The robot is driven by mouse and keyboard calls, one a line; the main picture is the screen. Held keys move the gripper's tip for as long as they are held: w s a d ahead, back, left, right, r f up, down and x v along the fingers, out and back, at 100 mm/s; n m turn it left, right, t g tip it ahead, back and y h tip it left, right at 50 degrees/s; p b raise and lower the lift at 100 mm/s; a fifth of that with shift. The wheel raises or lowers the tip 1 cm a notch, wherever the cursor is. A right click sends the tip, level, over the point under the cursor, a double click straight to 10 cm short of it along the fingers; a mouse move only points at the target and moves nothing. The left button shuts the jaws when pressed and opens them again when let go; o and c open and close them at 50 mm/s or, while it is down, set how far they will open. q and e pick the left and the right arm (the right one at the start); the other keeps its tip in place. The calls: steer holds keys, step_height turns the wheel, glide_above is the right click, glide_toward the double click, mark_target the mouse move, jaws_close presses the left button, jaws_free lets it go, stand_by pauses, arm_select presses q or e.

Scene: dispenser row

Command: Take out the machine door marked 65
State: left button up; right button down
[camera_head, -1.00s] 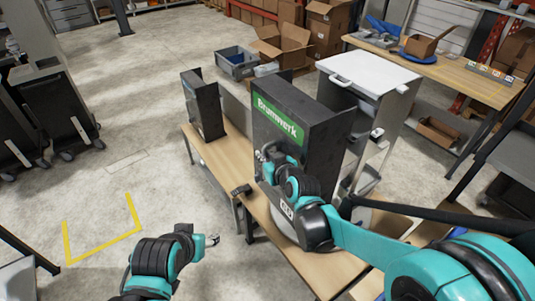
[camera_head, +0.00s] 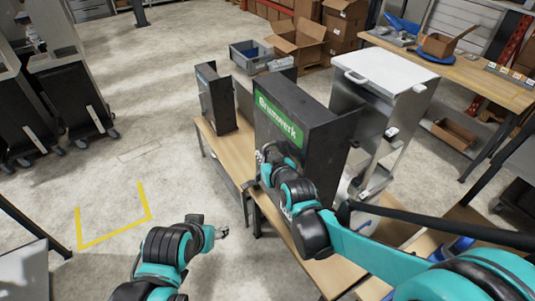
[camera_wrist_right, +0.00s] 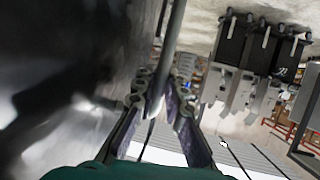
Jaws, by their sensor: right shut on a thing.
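The dark machine (camera_head: 318,135) with a green "Brumwerk" label (camera_head: 279,119) stands on a wooden bench. I cannot read a 65 on it, and my right arm hides the lower part of its front. My right gripper (camera_head: 268,154) is at this front, below the label. In the right wrist view my right gripper (camera_wrist_right: 163,100) is shut on a grey bar-like handle (camera_wrist_right: 172,45), beside a dark, shiny surface. I cannot tell from here how the door sits. My left gripper (camera_head: 222,232) is low over the floor, away from the machine; its fingers are too small to judge.
A smaller dark machine (camera_head: 216,100) stands further back on a wooden bench (camera_head: 227,150). A white-topped metal cart (camera_head: 385,72) is close behind the Brumwerk machine. Black wheeled bins (camera_head: 70,105) stand at the left. The floor between them and the bench is open.

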steer(key=shift+s+a, duration=0.75)
steer(key=shift+a, duration=0.35)
